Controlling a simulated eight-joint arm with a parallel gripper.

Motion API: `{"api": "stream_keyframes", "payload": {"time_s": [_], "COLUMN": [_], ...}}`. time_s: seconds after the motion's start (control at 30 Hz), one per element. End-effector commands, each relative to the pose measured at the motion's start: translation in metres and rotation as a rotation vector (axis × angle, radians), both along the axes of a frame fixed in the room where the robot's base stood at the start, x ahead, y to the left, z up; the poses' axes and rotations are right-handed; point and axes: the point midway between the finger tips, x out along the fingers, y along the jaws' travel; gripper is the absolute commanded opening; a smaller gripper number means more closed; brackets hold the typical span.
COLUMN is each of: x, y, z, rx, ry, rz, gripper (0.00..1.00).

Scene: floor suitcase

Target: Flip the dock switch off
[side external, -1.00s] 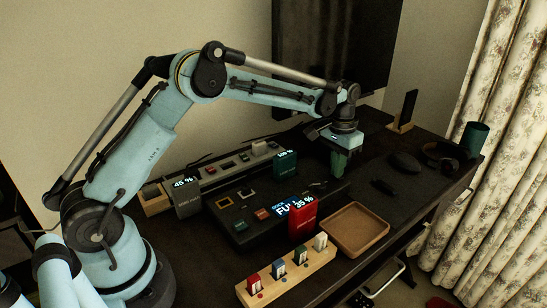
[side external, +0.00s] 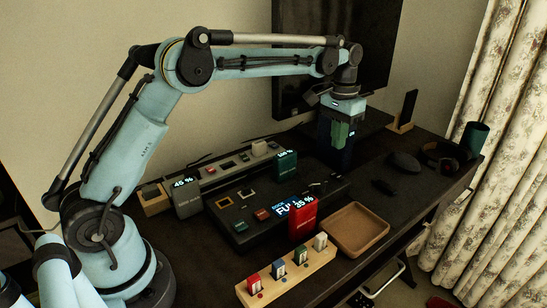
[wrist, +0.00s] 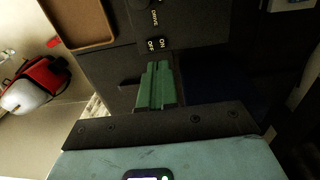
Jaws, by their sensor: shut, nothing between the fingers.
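The dark dock (side external: 240,232) lies on the desk, with a lit display (side external: 281,209) reading "DOCK" and "FU…", partly hidden by a red block. Small metallic switch parts (side external: 318,187) sit near its right end; their position is too small to tell. In the wrist view, the dock panel (wrist: 190,25) shows ON/OFF lettering (wrist: 156,43) and "DRIVE" above it, at the top edge. My gripper (side external: 340,140) is raised above the desk, behind and right of the dock. Its green fingers (wrist: 157,88) are shut and empty, apart from the panel.
A red block (side external: 302,218) showing 35% stands at the dock's front. A wooden tray (side external: 385,232) lies right of it. A wooden rack (side external: 310,272) with several coloured pieces is in front. A dark mouse-like object (side external: 404,162) and a green cup (side external: 474,138) stand right.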

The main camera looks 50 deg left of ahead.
Motion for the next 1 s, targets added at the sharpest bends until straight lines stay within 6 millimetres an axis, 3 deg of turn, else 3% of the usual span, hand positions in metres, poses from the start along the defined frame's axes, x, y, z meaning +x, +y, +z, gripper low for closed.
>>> {"api": "stream_keyframes", "payload": {"time_s": [0.2,0.4,1.0], "x": [0.0,0.0,-0.004], "y": [0.008,0.011,0.011], "z": [0.037,0.055,0.064], "rx": [0.0,0.0,0.002], "ry": [0.0,0.0,-0.013], "rz": [0.002,0.001,0.0], "gripper": [0.0,0.0,0.0]}}
